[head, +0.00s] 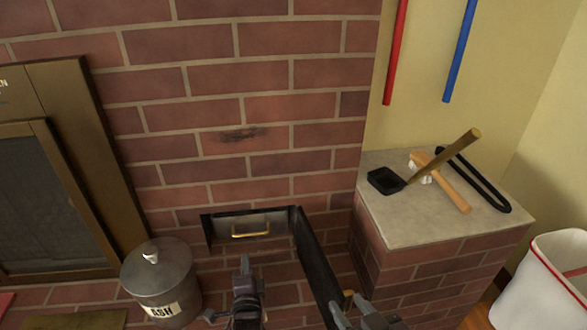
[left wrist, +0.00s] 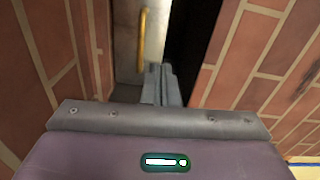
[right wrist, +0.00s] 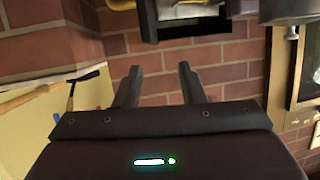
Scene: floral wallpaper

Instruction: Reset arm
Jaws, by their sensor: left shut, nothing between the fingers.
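My left gripper (head: 245,264) is in front of the brick wall, below the small wall opening. Its fingers are together and empty in the left wrist view (left wrist: 160,84), with the gold handle (left wrist: 143,38) beyond them. My right gripper (head: 349,302) is at the bottom of the head view, right of the left one, near the lower end of the open dark door (head: 316,262). In the right wrist view its two fingers (right wrist: 160,74) stand apart with only bricks between them. Neither gripper holds anything.
The wall opening shows a metal front with a gold handle (head: 250,230). A lidded ash can (head: 160,284) stands at left. A stone-topped brick ledge (head: 400,225) at right bears a small shovel (head: 386,181), a wooden-handled brush (head: 450,188) and black tongs (head: 490,188). A white bin (head: 545,285) is far right.

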